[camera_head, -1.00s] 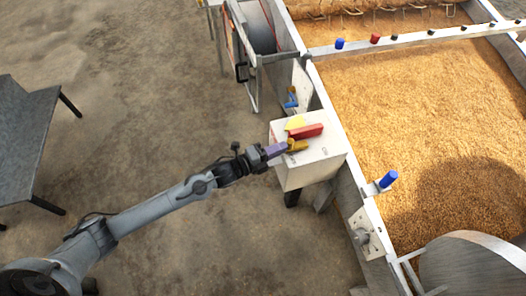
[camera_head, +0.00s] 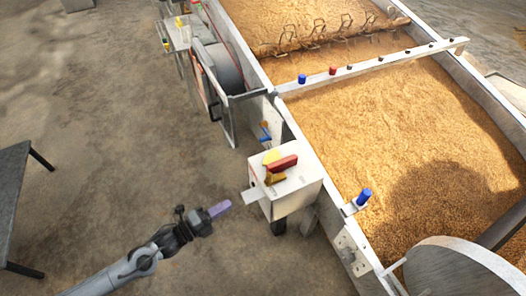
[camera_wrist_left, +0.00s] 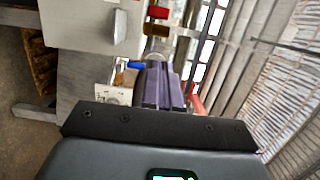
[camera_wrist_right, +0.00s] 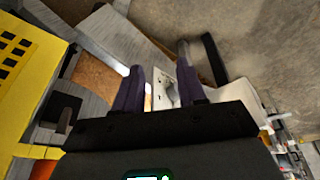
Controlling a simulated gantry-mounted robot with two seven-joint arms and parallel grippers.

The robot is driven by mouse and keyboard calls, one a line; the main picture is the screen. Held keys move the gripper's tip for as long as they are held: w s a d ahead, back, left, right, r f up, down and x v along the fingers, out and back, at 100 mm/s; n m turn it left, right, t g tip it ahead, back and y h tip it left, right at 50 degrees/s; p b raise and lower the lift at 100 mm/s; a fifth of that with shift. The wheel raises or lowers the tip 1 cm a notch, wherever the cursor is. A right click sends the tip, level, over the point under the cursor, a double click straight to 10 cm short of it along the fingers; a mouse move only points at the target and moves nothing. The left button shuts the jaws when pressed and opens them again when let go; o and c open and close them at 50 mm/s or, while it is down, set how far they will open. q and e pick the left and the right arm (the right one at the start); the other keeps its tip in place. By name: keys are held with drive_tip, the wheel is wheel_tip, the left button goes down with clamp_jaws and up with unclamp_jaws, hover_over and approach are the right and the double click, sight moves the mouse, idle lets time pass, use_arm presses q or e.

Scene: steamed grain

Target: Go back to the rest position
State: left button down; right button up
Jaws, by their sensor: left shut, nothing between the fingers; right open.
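My left gripper (camera_head: 219,209) is in the head view, left of the white control box and apart from it, above the bare floor. Its purple fingers are closed together with nothing between them; they also show in the left wrist view (camera_wrist_left: 162,88). My right gripper (camera_wrist_right: 158,88) shows only in the right wrist view. Its two purple fingers stand apart and nothing is between them. The right arm is not visible in the head view.
The white box (camera_head: 290,197) carries a red handle (camera_head: 282,163) and yellow parts. A flap sticks out on its left. Right of it is the grain bed (camera_head: 400,120) behind a metal wall. A dark table (camera_head: 14,190) stands at left. Floor between is clear.

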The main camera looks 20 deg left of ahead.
use_arm(q)
drive_tip(key=s+d+r+n+y+p, duration=0.3)
drive_tip(key=d+r+n+p, duration=0.1)
drive_tip(key=r+n+p, duration=0.2)
drive_tip(key=s+d+r+n+y+p, duration=0.3)
drive_tip(key=d+r+n+p, duration=0.1)
drive_tip(key=r+n+p, duration=0.15)
drive_tip(key=s+a+n+g+y+p, duration=0.1)
drive_tip(key=s+a+n+g+y, duration=0.35)
drive_tip(key=s+n+g, duration=0.85)
wheel_tip(320, 180, up, 38)
drive_tip(key=m+t+p, duration=0.1)
drive_tip(key=m+p, duration=0.1)
drive_tip(key=p, duration=3.6)
drive_tip(key=shift+s+r+t+h, duration=0.25)
drive_tip(key=shift+t+h, duration=0.05)
drive_tip(key=shift+h, duration=0.15)
